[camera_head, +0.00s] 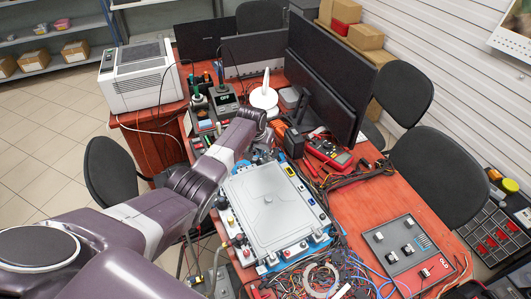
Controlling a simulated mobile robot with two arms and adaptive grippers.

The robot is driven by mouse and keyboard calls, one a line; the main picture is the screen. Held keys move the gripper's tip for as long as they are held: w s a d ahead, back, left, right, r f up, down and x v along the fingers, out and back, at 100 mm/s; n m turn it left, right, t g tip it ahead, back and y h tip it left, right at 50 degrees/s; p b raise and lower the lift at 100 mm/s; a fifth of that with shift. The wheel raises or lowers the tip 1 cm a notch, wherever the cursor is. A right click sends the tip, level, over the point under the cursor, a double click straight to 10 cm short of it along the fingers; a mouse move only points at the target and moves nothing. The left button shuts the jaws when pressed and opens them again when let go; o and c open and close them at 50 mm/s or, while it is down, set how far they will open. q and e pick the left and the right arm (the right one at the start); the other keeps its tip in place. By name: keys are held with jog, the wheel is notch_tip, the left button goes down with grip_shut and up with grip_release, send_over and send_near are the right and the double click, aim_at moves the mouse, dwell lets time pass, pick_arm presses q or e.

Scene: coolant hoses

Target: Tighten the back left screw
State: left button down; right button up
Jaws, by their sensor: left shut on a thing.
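A large grey unit with a flat lid (272,208) sits on a blue base on the red table. Small knobs, fittings and screw-like parts line its edges. My left arm comes in from the left and reaches over the unit's back left side. My left gripper (273,131) is at the far edge of the unit, small and partly hidden by my wrist. It is shut on what looks like an orange and black tool (291,143). The back left screw cannot be made out clearly near my arm. My right gripper is not in view.
Tangled wires (322,277) lie in front of the unit. A grey panel marked OLD (410,251) lies to the right. A red meter (328,153) and dark monitors (325,85) stand behind. A white printer (140,75) is at the back left.

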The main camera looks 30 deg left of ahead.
pick_arm(q)
jog(key=m, duration=0.1)
jog(key=m+h+b, duration=0.1)
jog(key=shift+a+f+m+b, duration=0.2)
jog(key=shift+m+b, duration=0.1)
jog(key=shift+m, duration=0.1)
jog(key=m+h+b, duration=0.1)
jog(key=m+b, duration=0.2)
jog(key=b, duration=0.2)
jog(key=m+g+h+b, duration=0.1)
jog(key=m+b, duration=0.3)
jog(key=b, duration=0.2)
jog(key=shift+w+a+h, duration=0.15)
jog(key=shift+h, duration=0.25)
jog(key=shift+r+m+g+b, duration=0.15)
jog(key=shift+m+g+b, duration=0.25)
jog(key=shift+m+b, duration=0.5)
jog(key=c, duration=1.9)
grip_release()
jog(key=v, duration=1.2)
